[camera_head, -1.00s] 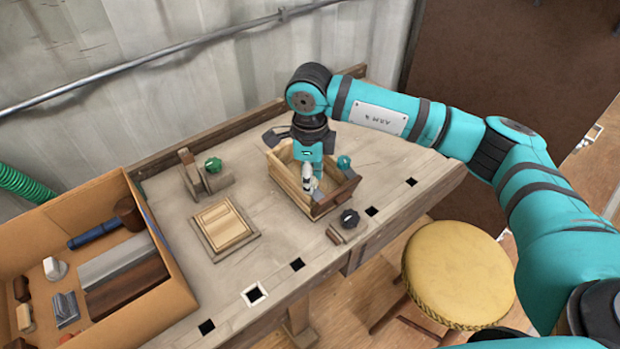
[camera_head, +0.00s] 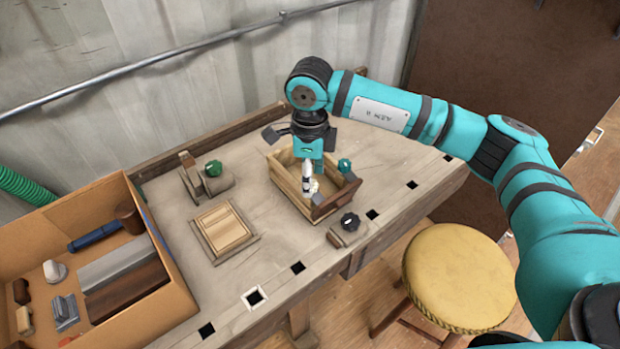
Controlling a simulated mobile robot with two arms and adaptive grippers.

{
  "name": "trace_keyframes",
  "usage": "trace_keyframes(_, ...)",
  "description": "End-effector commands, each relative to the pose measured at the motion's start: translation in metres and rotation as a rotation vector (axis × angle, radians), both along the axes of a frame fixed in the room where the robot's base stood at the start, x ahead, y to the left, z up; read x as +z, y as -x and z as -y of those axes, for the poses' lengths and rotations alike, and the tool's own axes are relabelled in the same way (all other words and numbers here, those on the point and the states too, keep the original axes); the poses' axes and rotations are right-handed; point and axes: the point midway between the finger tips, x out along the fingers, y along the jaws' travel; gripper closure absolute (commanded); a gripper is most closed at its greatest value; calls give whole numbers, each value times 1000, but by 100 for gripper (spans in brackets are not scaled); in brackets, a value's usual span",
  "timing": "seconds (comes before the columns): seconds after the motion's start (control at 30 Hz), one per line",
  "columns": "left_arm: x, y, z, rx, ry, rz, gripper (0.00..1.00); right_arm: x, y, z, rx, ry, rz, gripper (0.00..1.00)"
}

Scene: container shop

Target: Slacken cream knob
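A cream knob (camera_head: 315,186) shows only in part, low inside the open wooden box (camera_head: 289,183) on the bench. My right gripper (camera_head: 307,188) points down into the box. Its fingers are at the knob and hide much of it. I cannot tell whether they are closed on it or only beside it. My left gripper is not in view.
A teal knob (camera_head: 344,165) sits at the box's right side. A black knob (camera_head: 350,221) and a green knob (camera_head: 213,168) are on separate wooden fixtures. A slatted wooden piece (camera_head: 224,229) lies left of the box. A cardboard tool box (camera_head: 167,270) and a yellow stool (camera_head: 459,272) stand nearby.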

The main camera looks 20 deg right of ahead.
Motion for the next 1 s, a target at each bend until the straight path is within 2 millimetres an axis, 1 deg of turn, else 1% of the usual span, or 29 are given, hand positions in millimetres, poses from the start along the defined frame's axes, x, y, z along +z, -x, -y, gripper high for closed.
trace_keyframes(0.03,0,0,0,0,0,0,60,11,-1,0,1,-1,4,48)
trace_keyframes(0.3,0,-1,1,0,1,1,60,69,-1,0,1,-1,5,48)
trace_keyframes(0.4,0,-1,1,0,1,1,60,85,-1,0,1,-1,3,48)
trace_keyframes(0.5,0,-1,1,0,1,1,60,96,0,0,0,-1,0,48)
trace_keyframes(0.67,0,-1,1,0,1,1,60,105,0,0,0,-1,0,48)
trace_keyframes(1.0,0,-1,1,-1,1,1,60,105,0,0,1,0,0,48)
